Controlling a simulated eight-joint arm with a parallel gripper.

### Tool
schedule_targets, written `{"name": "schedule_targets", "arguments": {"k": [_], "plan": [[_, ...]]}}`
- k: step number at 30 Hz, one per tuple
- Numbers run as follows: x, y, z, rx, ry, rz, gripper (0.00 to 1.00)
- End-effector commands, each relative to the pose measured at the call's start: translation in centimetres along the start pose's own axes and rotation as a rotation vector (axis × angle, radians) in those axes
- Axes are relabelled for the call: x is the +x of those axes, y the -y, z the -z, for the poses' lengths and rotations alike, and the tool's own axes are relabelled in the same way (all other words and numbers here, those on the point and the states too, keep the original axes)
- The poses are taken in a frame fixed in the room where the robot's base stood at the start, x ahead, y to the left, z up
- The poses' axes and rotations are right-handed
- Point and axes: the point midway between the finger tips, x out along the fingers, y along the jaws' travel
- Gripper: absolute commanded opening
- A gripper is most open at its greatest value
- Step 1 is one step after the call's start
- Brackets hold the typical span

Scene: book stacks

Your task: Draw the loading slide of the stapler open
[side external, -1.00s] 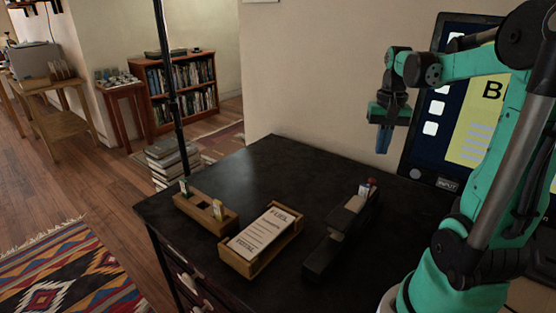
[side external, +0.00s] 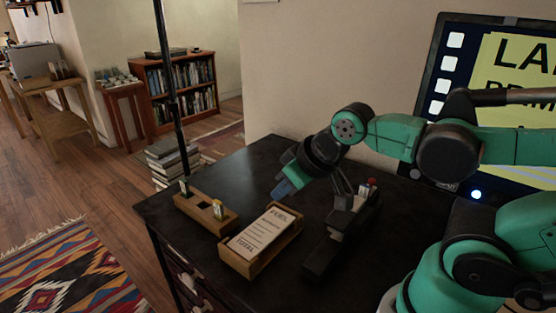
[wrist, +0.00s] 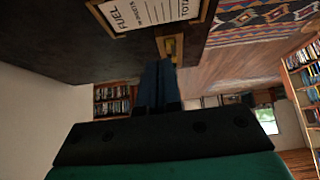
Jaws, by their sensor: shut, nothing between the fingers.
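The stapler (side external: 323,255) is the long black object lying on the dark desk, right of the paper tray. A grey and black piece (side external: 342,187) stands up at its far part, seemingly its raised upper arm; my wrist partly crowds this area. Light blocks and a red tip (side external: 371,182) show at its far end. I cannot make out the loading slide. My gripper (side external: 283,189) is shut and empty, tilted down to the left above the desk, left of the stapler and apart from it. Its blue fingers (wrist: 157,85) lie together in the wrist view, where the stapler is not seen.
A wooden tray with a printed card (side external: 262,232) lies below and left of my gripper. A wooden holder with small tabs (side external: 203,213) stands farther left, near the desk edge. A lit screen (side external: 490,100) stands behind on the right. The desk's back (side external: 262,158) is clear.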

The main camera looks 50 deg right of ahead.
Motion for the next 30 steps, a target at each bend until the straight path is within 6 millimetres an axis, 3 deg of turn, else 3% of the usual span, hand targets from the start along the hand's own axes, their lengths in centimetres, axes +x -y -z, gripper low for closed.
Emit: {"name": "schedule_targets", "arguments": {"k": [7, 15, 21, 30], "plan": [[-0.1, -1.6, 0.1, 0.066, 0.067, -0.072, 0.00], [-1.5, -9.1, 0.1, 0.402, 0.300, -0.477, 0.00], [-3.0, -12.8, 0.1, 0.597, 0.366, -0.734, 0.00], [-3.5, -13.5, 0.0, 0.644, 0.373, -0.798, 0.00]]}}
